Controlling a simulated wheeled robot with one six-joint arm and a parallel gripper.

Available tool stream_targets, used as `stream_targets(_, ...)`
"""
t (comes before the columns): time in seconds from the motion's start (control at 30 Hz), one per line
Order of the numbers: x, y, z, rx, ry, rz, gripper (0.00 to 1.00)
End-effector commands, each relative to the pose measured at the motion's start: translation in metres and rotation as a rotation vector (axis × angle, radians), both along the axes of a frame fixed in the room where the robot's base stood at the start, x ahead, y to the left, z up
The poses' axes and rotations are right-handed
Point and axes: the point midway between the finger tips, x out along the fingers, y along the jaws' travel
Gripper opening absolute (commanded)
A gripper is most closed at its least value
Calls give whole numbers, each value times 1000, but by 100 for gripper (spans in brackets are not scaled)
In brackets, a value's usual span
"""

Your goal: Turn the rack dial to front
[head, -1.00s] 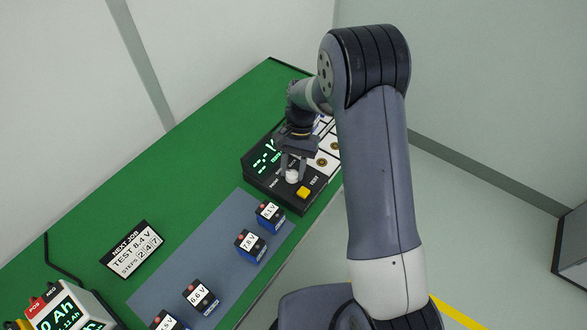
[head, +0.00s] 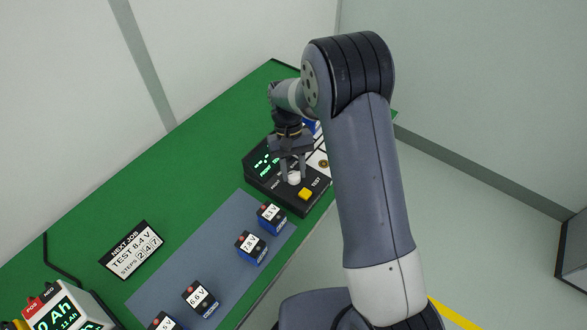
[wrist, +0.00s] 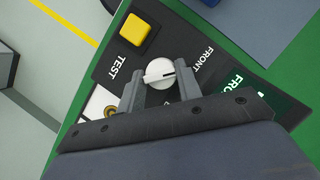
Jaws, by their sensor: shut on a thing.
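In the head view my gripper (head: 293,174) reaches down onto the dial (head: 293,179) from above. The green-lit display (wrist: 236,88) starts with the letters FRO in the wrist view; the rest is hidden by my gripper.
A yellow TEST button (head: 305,194) sits close to the dial. Several labelled batteries, one marked 7.8 V (head: 251,246), stand on a grey mat (head: 226,234). A NEXT JOB sign (head: 131,250) stands on the green bench (head: 150,190). A meter (head: 62,306) is at lower left.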

Motion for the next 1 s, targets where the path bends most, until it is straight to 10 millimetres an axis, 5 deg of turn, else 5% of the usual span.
stream_targets(0.37, 0, 0, 0, 0, 1, 6, 10)
stream_targets(0.4, 0, 0, 0, 0, 1, 6, 35)
stream_targets(0.63, 0, 0, 0, 0, 1, 5, 53)
stream_targets(1.0, 4, 1, 7, 1, -3, 4, 55)
